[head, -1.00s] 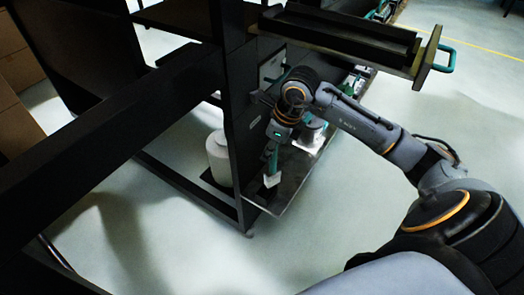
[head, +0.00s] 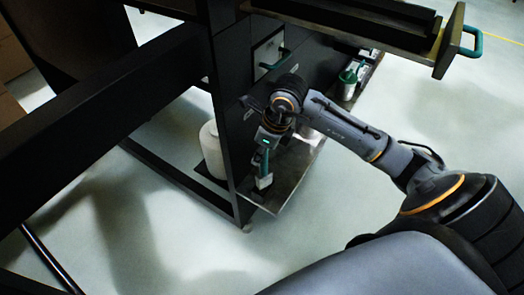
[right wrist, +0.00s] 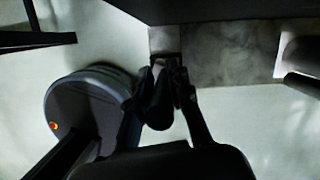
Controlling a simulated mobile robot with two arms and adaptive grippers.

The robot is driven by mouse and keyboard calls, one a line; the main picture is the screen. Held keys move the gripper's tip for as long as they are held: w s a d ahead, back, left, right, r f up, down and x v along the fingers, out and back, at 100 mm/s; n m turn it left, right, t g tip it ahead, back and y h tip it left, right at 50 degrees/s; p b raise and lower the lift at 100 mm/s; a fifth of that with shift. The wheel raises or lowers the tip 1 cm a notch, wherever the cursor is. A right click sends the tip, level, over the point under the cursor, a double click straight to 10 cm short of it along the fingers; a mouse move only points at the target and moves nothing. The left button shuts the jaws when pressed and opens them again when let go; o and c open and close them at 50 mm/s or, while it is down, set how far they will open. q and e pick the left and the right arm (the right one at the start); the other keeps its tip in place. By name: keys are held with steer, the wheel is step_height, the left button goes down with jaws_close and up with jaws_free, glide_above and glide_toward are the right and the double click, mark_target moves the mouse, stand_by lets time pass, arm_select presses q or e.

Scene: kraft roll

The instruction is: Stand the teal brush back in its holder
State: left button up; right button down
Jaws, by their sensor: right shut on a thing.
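My right gripper (head: 266,143) is shut on the teal brush (head: 264,163). The brush hangs roughly upright with its pale head (head: 263,182) down, over the front end of the low shelf (head: 290,172); I cannot tell whether it touches the shelf. In the right wrist view the gripper's fingers (right wrist: 163,95) close around a dark, shaded shape. A small teal and white container (head: 347,82) stands farther back on the shelf; I cannot tell if it is the holder. My arm hides part of the shelf. My left gripper is not in view.
A dark bench post (head: 225,110) stands close left of the gripper, with a white roll (head: 212,150) behind it. Open floor lies right of the shelf.

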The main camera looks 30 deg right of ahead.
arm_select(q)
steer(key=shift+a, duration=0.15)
arm_select(e)
steer(key=shift+a, duration=0.15)
steer(key=shift+f+b, duration=0.45)
steer(key=shift+b, duration=0.05)
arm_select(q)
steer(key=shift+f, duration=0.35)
arm_select(e)
steer(key=c, duration=1.3)
jaws_free()
steer(key=shift+r, duration=0.1)
steer(key=shift+o, duration=0.2)
steer(key=shift+r+p, duration=0.25)
steer(key=shift+p, duration=0.1)
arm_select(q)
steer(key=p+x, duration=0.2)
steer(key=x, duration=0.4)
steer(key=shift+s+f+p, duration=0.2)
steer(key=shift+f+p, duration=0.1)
arm_select(e)
steer(key=v, duration=1.2)
steer(key=shift+r, duration=0.2)
steer(key=shift+s, duration=0.1)
